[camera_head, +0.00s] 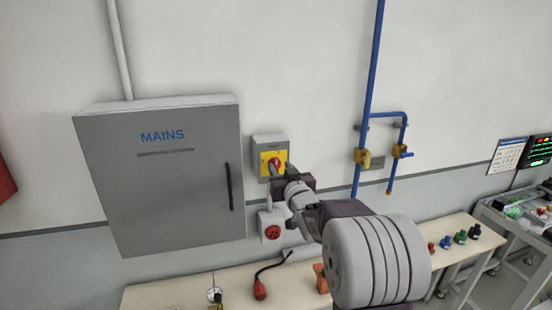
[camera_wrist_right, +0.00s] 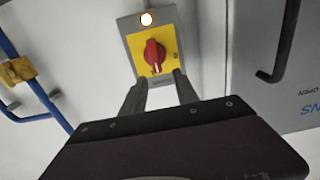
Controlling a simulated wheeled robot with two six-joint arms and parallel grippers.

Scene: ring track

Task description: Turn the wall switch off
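The wall switch (camera_head: 260,142) is a grey box with a yellow plate and a red rotary knob (camera_head: 274,163), right of the MAINS cabinet. In the right wrist view, which is turned over, the red knob (camera_wrist_right: 154,55) sits mid-plate on the switch (camera_wrist_right: 131,24). My right gripper (camera_head: 279,171) is at the lower part of the switch. In the right wrist view its two fingers (camera_wrist_right: 161,77) are apart, with nothing between them. Their tips lie near the knob's end; I cannot tell whether they touch it. My left gripper is not in view.
The grey MAINS cabinet (camera_head: 165,195) with a black handle (camera_head: 229,187) stands close left. A red socket (camera_head: 272,232) is below the switch. Blue pipes with yellow valves (camera_head: 363,158) are to the right. A workbench (camera_head: 180,292) runs below.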

